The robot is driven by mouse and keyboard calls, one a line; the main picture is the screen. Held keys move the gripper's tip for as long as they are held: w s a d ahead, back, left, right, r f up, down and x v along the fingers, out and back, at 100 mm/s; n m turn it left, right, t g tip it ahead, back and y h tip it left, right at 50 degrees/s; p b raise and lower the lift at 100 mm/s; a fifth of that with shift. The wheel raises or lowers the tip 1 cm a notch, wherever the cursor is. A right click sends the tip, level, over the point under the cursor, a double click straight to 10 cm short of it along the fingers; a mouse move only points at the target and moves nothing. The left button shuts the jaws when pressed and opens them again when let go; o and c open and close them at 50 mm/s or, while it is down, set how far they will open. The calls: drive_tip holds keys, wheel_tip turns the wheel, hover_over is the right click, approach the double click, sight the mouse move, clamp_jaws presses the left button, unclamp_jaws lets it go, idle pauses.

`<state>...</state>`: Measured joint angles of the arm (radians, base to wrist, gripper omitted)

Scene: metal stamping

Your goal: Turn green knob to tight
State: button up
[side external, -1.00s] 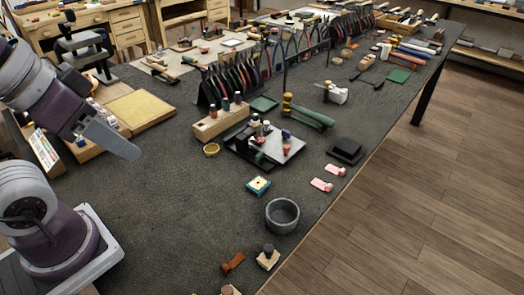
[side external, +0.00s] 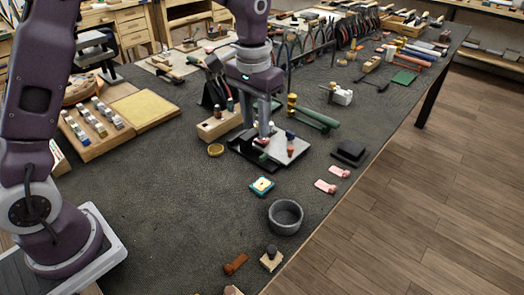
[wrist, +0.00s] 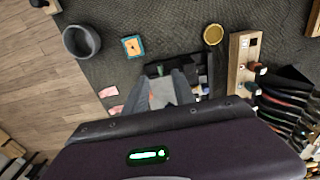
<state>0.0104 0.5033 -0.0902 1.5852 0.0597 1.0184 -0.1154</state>
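The small black stamping device (side external: 240,156) with a pale metal plate (side external: 294,147) stands on the dark bench mat. Several small coloured parts sit on it. A small green part (side external: 264,157) shows low at its front; whether this is the green knob I cannot tell. My gripper (side external: 257,133) points down over the device and hides part of it. Its two fingers are apart, and no held object shows between them. In the wrist view my gripper (wrist: 163,78) straddles the pale plate (wrist: 163,95), with the black device frame (wrist: 207,72) beside it. Contact with a knob is not clear.
A wooden block with bottles (side external: 217,125) and a brass dish (side external: 216,150) stand left of the device. A green-handled tool (side external: 318,120) lies behind it. A blue-yellow square (side external: 262,186), a grey bowl (side external: 285,216) and pink pieces (side external: 325,186) lie in front. The mat's left foreground is clear.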

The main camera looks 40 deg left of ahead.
sight(262, 156)
drive_tip(key=f, duration=0.3)
drive_tip(key=w+f, duration=0.1)
drive_tip(key=f, duration=0.5)
drive_tip(key=shift+w+d+f, duration=0.15)
drive_tip(key=shift+w+f, duration=0.15)
drive_tip(key=shift+f, duration=0.1)
clamp_jaws()
